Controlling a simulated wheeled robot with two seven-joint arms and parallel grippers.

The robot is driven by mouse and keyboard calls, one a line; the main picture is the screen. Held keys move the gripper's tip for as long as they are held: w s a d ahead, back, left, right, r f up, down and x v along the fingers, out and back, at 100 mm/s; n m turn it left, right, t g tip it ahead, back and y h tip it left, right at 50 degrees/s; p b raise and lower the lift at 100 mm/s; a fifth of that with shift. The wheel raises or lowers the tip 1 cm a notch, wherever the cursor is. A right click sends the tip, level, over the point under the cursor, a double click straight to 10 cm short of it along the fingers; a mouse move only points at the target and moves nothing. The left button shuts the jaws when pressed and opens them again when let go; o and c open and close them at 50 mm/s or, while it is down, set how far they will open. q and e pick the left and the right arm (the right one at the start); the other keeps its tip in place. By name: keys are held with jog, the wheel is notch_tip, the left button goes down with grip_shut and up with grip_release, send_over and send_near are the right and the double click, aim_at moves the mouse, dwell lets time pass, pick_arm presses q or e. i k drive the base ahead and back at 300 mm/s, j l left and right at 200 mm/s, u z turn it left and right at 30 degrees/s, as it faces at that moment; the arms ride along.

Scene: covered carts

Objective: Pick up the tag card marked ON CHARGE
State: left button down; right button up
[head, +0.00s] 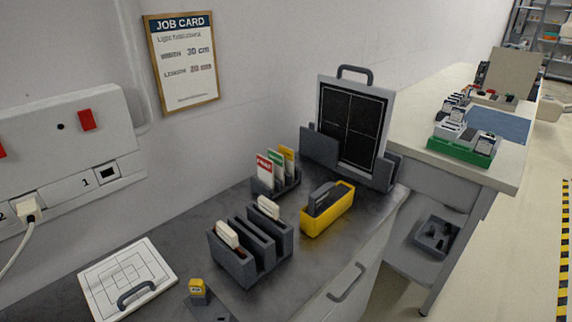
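Several tag cards stand upright in a small dark rack (284,189) on the grey worktop, near the wall. The front one is a red-topped card (265,171). Behind it are a green-topped card (276,164) and a yellow-topped card (288,157), each partly hidden by the one in front. Their lettering is too small to read surely, so I cannot tell which is marked ON CHARGE. Neither of my grippers is in view.
A dark slotted holder (240,272) with white-topped items stands in front of the card rack. A yellow tray (328,217) sits to its right, and a handled panel (351,125) behind. A white handled plate (105,273) lies at left. Bare worktop (180,240) lies between.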

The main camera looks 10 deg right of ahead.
aim_at(288, 153)
jog(key=i+l+u, duration=0.1)
jog(key=l+u, duration=1.35)
jog(key=k+l+u, duration=0.15)
jog(key=l+u, duration=0.3)
jog(key=l, duration=0.1)
